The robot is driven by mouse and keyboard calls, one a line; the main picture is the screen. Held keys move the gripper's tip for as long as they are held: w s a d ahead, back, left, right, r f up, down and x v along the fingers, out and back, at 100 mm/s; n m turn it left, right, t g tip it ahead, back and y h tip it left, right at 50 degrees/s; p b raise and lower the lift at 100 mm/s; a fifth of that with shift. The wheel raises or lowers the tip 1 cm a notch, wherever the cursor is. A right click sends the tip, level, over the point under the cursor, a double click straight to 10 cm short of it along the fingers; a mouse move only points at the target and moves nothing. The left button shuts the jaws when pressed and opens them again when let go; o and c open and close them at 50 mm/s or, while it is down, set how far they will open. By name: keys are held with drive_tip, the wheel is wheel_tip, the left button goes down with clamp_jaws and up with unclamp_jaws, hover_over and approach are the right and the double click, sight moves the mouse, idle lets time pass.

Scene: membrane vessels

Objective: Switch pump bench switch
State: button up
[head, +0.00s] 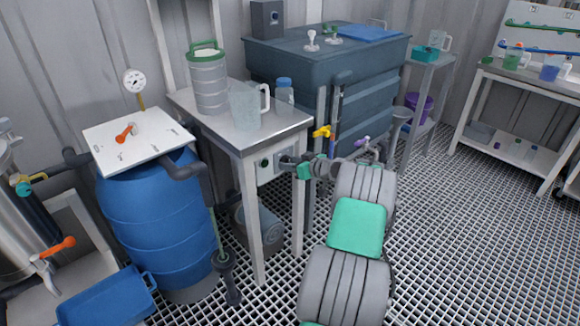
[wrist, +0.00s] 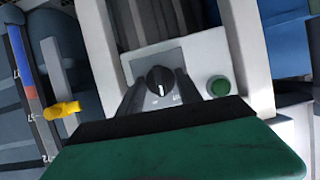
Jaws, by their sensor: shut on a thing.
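The pump bench switch is a black rotary knob (wrist: 160,80) with a white pointer mark on a grey plate in the wrist view. My gripper (wrist: 160,88) is shut on the knob, with one dark finger on each side of it. The pointer line runs roughly down toward my gripper in that view. Small lettering beside the knob is too blurred to read. In the head view my gripper (head: 284,160) reaches the white switch box (head: 268,172) under the front edge of the metal bench (head: 240,138). The knob is hidden there by my gripper.
A green button (wrist: 218,86) sits right of the knob. A yellow-handled valve (head: 322,132) is close to my gripper. A blue barrel (head: 155,225) stands left of the bench. A clear jug (head: 248,105) and a ribbed canister (head: 208,82) stand on top. Grated floor is free at right.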

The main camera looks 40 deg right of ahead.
drive_tip(key=m+y, duration=0.2)
drive_tip(key=m, duration=0.1)
drive_tip(key=shift+d+f+m, duration=0.1)
drive_tip(key=shift+d+m, duration=0.05)
drive_tip(key=shift+m, duration=0.15)
drive_tip(key=shift+y, duration=0.3)
idle(0.4)
drive_tip(key=o, duration=1.3)
drive_tip(key=shift+o, duration=0.2)
drive_tip(key=p+v, duration=0.1)
drive_tip(key=v, duration=0.7)
